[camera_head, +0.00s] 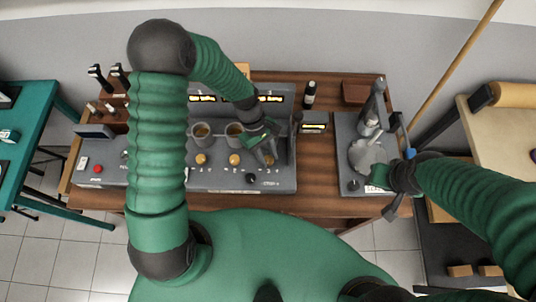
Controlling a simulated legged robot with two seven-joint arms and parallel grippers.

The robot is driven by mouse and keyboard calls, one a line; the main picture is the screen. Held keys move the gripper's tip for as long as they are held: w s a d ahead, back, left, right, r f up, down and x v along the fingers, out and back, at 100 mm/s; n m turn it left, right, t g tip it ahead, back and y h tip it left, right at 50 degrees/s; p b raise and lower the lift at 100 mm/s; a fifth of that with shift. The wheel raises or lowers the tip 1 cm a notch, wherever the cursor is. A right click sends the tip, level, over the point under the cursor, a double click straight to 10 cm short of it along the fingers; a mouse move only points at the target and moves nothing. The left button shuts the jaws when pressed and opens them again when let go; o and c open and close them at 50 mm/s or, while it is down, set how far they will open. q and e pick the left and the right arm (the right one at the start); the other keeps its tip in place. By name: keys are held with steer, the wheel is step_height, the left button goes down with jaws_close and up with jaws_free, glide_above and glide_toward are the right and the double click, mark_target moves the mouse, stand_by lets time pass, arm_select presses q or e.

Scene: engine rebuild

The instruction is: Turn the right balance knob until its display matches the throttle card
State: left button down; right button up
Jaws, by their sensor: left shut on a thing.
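A grey console (215,178) on the wooden bench carries a row of orange-yellow knobs, with the right one (269,160) under my left gripper. My left gripper (267,154) reaches down from above and is shut on this right knob, partly covering it.
A dark bottle (309,95) stands behind. A metal press-like stand (367,150) is at the bench's right. A teal table (30,130) is far left.

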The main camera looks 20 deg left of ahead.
arm_select(q)
steer(key=shift+w+r, duration=0.1)
steer(key=shift+w, duration=0.1)
steer(key=c, duration=1.1)
jaws_free()
steer(key=shift+o, duration=0.2)
steer(key=shift+s+a, duration=0.1)
steer(key=b+v, duration=0.2)
steer(key=v, duration=1.4)
steer(key=shift+r, duration=0.35)
steer(key=shift+a, duration=0.1)
